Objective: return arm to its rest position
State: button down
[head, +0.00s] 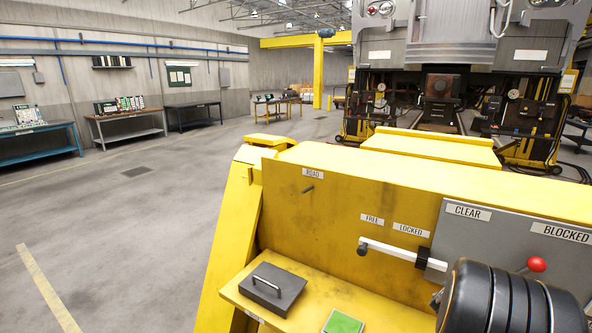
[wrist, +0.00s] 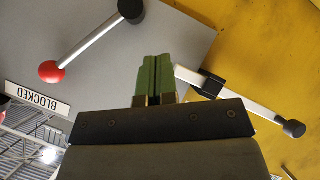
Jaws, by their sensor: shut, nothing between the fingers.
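My gripper (wrist: 155,60) shows in the wrist view with its two green fingers pressed together and nothing between them. It is in front of the grey panel (wrist: 185,40). The fingers appear between a red-knobbed lever (wrist: 88,42) and a white lever with a black knob (wrist: 250,105); I cannot tell their distance from the panel. In the head view a dark rounded part of my arm fills the lower right and hides part of the panel. The gripper fingers do not show there.
In the head view, the white lever (head: 390,251) points left under FREE and LOCKED labels. The red knob (head: 537,264) sits below BLOCKED. A dark handled block (head: 272,291) and a green pad (head: 343,323) lie on the yellow ledge. Open floor (head: 130,220) is at left.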

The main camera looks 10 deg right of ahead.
jog(key=w+a+m+y, duration=0.1)
jog(key=a+y, duration=0.2)
jog(key=a, duration=0.3)
jog(key=w+a+y, duration=0.2)
jog(key=a, duration=0.4)
jog(key=s+a+r+n+y, duration=0.1)
jog(key=s+a+r, duration=0.1)
jog(key=a, duration=0.6)
jog(key=s+a+r+n+y+b, duration=0.1)
jog(key=s+a+r+n+y, duration=0.1)
jog(key=a, duration=0.7)
jog(key=s+a+r+n+g+y+b, duration=0.1)
jog(key=s+a, duration=0.3)
jog(key=a, duration=0.5)
jog(key=shift+s+a+r+n+y, duration=0.15)
jog(key=shift+s+r+n+y, duration=0.2)
jog(key=shift+r, duration=0.5)
